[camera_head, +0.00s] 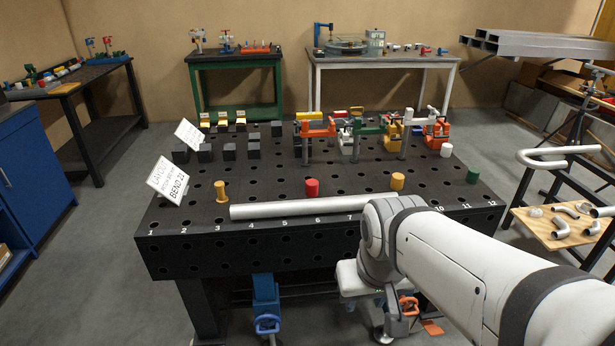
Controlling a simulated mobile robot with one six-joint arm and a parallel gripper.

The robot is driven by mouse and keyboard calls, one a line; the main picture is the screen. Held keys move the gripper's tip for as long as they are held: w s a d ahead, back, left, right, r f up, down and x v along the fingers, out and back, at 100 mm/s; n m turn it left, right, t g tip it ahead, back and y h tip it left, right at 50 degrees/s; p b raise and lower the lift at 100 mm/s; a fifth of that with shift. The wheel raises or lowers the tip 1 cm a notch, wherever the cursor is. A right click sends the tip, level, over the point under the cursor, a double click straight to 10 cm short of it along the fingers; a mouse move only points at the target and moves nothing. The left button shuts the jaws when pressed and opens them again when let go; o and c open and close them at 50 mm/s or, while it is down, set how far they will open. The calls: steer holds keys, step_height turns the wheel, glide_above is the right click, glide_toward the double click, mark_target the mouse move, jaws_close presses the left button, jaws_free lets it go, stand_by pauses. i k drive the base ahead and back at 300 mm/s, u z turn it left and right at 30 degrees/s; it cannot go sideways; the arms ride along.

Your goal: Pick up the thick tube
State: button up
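The thick tube (295,209) is a long, straight, light grey pipe. It lies along the front of the black perforated table (180,226), just behind the row of printed numbers. Its left end is near number 3. The gripper's fingers are not clearly visible; the arm's end hides that area.
Clamps (369,132) and dark blocks (205,152) fill the table's back. Label signs (167,180) stand at left. A bent-pipe rack (560,228) is at right.

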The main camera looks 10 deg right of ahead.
mark_target(355, 202)
steer(key=u, duration=0.05)
steer(key=i, duration=1)
steer(key=z, duration=0.05)
